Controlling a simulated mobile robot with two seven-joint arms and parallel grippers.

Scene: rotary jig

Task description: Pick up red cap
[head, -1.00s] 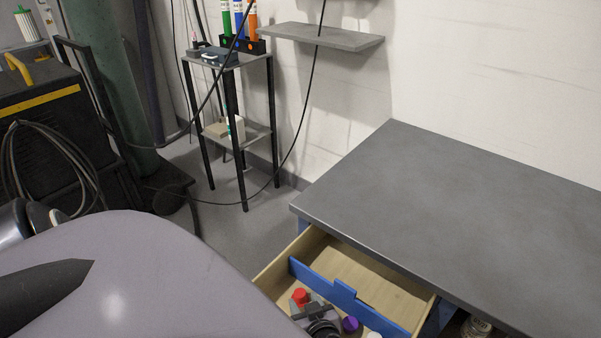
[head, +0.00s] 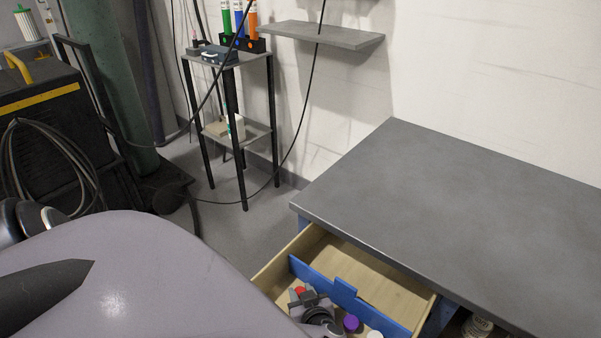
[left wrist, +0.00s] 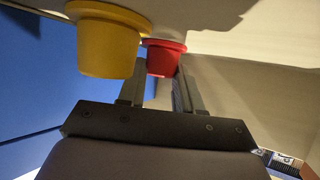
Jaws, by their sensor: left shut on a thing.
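The red cap (head: 300,290) is in the open drawer, partly hidden by my left gripper (head: 308,298). In the left wrist view the red cap (left wrist: 164,60) sits between the two fingers of the left gripper (left wrist: 160,82), and the gripper is shut on it. A yellow cap (left wrist: 107,45) is close beside it, larger in that view. I cannot tell whether the red cap is clear of the drawer floor. My right gripper is not in view.
The wooden drawer (head: 268,282) has a blue divider (head: 345,290). A purple cap (head: 351,323) and a white cap (head: 374,335) lie right of the gripper. The grey worktop (head: 470,210) overhangs the drawer's back and is bare.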

